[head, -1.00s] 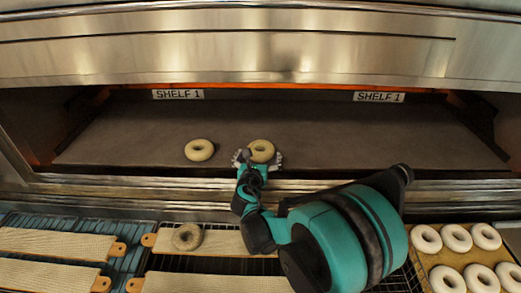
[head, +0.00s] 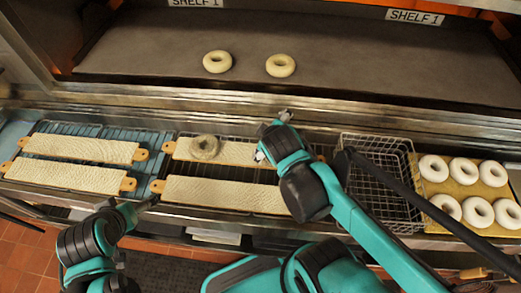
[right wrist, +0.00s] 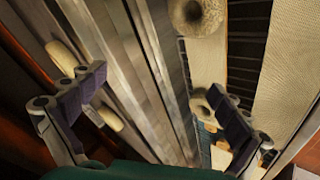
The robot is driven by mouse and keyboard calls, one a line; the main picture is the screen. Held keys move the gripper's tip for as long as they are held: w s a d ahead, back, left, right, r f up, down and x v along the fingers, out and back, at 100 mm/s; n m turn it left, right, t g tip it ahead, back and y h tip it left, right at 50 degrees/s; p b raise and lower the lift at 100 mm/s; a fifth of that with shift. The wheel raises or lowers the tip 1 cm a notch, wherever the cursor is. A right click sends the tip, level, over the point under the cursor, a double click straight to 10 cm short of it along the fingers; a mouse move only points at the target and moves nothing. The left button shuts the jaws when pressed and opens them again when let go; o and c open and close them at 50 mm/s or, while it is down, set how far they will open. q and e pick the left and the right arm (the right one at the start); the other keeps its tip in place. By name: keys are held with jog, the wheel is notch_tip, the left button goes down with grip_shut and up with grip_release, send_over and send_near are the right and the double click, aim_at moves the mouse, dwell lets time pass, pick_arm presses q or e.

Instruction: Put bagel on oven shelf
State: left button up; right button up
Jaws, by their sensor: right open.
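Two pale bagels, a left one (head: 217,61) and a right one (head: 280,65), lie side by side on the oven shelf (head: 160,45). A third, greyish bagel (head: 205,147) lies on a cloth-covered board (head: 243,153) in front of the oven; it also shows at the top of the right wrist view (right wrist: 196,14). My right gripper (head: 272,137) is open and empty, in front of the oven edge and to the right of the third bagel. In the right wrist view its fingers (right wrist: 155,88) are spread wide. My left gripper (head: 142,207) is low at left, apart from the bagels; its jaws are unclear.
More cloth-covered boards (head: 80,148) lie on racks at left. An empty wire basket (head: 376,170) stands right of my right arm. Several white bagels sit on a tan tray (head: 437,186) at far right. The metal oven lip (head: 180,101) separates shelf and counter.

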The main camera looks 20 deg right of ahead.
jog(key=s+a+m+y, duration=0.3)
jog(key=s+a+m, duration=0.1)
jog(key=a+m, duration=0.1)
jog(key=shift+s+a+f+m+g, duration=0.25)
jog(key=shift+s+f+m+g, duration=0.15)
jog(key=shift+m, duration=0.3)
